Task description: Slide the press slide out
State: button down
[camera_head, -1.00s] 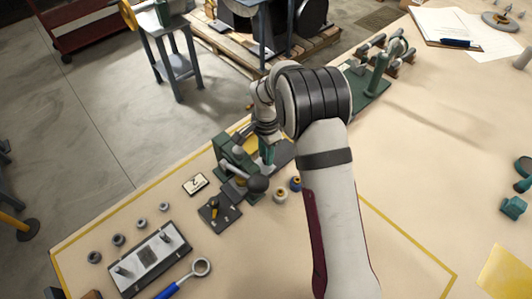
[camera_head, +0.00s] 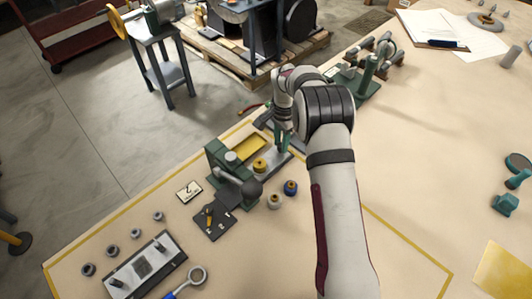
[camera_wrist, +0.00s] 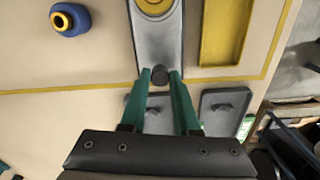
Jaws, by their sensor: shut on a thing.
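The press slide (camera_head: 273,164) is a grey plate that extends from the green hand press (camera_head: 218,160) toward my arm. A yellow round part (camera_head: 259,165) sits on it. In the wrist view the slide (camera_wrist: 158,42) runs up the picture, with the yellow part (camera_wrist: 154,4) at the top edge. My gripper (camera_wrist: 160,76) has its green fingers shut on the dark round knob (camera_wrist: 160,74) at the slide's near end. In the head view my gripper (camera_head: 282,140) is at the slide's outer end, and my wrist partly hides the grip.
A yellow tray (camera_head: 248,147) lies alongside the slide. A blue-and-yellow bushing (camera_head: 291,187) and a pale one (camera_head: 274,201) stand on the other side. Dark plates with handles (camera_wrist: 225,108) lie near my gripper. A green fixture (camera_head: 368,78) stands farther back; the right tabletop is mostly clear.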

jog(key=shift+w+d, duration=0.95)
jog(key=shift+w, duration=0.05)
jog(key=c, duration=0.6)
grip_release()
jog(key=shift+c, duration=0.2)
jog(key=shift+s, duration=0.1)
notch_tip(320, 180, up, 16)
jog(key=shift+f, duration=0.1)
